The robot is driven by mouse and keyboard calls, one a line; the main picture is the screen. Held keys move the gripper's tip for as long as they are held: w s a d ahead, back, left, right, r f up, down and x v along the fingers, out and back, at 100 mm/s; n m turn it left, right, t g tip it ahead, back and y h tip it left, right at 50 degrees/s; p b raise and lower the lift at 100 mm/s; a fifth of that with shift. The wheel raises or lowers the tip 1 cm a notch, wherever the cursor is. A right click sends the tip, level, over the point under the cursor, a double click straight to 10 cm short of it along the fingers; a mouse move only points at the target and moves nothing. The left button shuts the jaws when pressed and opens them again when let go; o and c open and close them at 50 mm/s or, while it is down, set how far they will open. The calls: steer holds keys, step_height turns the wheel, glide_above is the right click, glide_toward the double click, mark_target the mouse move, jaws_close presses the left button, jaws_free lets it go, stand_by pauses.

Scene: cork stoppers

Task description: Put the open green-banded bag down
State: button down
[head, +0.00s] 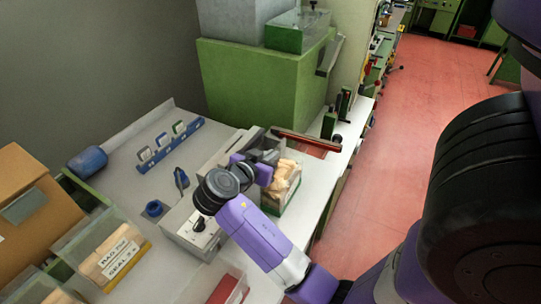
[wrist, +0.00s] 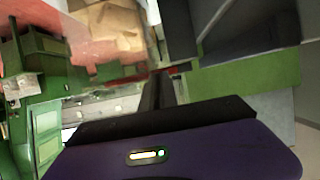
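The green-banded bag (head: 284,189) is a clear, open-topped bag of pale cork stoppers with a green band low on its side. It is right of the grey machine, at the right part of the white bench. My gripper (head: 272,158) is at its upper left edge, and the bag's top meets my fingertips.
A grey machine (head: 200,225) stands left of the bag. A yellow-banded bag (head: 112,255) labelled "BAG 2nd SEAL 2.1" is at the lower left. A blue rack (head: 170,145) and a green cabinet (head: 255,85) are behind.

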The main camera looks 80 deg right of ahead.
steer(key=shift+f, duration=0.1)
steer(key=c, duration=1.6)
jaws_free()
steer(key=shift+c, duration=0.2)
steer(key=shift+w+a+r, duration=0.1)
steer(key=shift+a+r, duration=0.05)
steer(key=shift+r, duration=0.1)
steer(key=b+v, duration=0.1)
steer(key=v, duration=1)
steer(key=shift+a+b, duration=0.3)
steer(key=shift+a, duration=0.05)
